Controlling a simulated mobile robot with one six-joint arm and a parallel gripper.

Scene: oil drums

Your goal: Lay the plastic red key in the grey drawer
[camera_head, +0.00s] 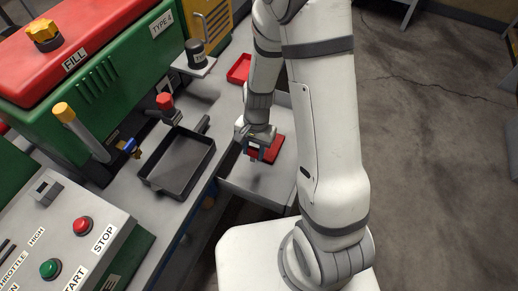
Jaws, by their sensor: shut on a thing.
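The grey drawer (240,185) is pulled out from the bench, just right of the black tray, and its inside shows. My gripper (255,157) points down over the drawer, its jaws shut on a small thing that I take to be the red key. The key is too small and too covered by the jaws to make out clearly. A flat red piece (274,150) shows just right of the gripper, in or over the drawer; I cannot tell whether it is part of what I hold.
A black tray (150,185) lies on the bench left of the drawer. A red bin (239,68) sits farther back. A green and red machine (110,70) stands at the left, with a control panel (60,225) in front. My arm hides the drawer's right side.

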